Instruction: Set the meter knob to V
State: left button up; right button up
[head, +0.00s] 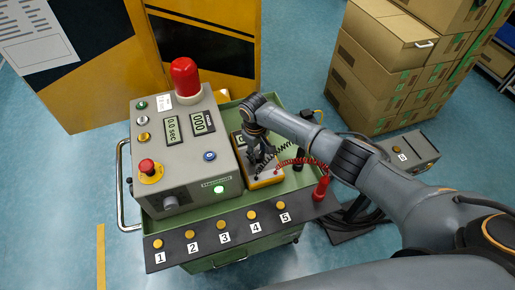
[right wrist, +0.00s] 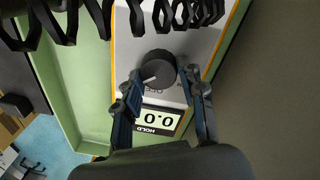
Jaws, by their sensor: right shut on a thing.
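The meter (head: 268,181) has a light face and orange edges and lies on the green cart beside the grey control box. It also shows in the right wrist view (right wrist: 205,50). Its round black knob (right wrist: 158,66) has a white pointer mark toward the lower left in that view. Its display (right wrist: 158,119) reads 0.0 with HOLD beside it. My right gripper (right wrist: 161,74) has its fingers on both sides of the knob, shut on it. In the head view my right gripper (head: 259,160) covers the knob. The V mark cannot be made out. My left gripper is not in view.
The control box (head: 190,150) with a red lamp (head: 185,77) stands left of the meter. Black and red coiled leads (head: 300,162) run right of it, near a red probe (head: 321,188). Numbered buttons (head: 224,225) line the cart's front. Cardboard boxes (head: 385,75) stand behind.

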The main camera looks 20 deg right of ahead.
jog(key=shift+m+p, duration=0.4)
jog(key=shift+m, duration=0.4)
jog(key=o, duration=1.2)
jog(key=r, duration=1.2)
jog(key=shift+s+a, duration=0.1)
jog(key=shift+a, duration=0.25)
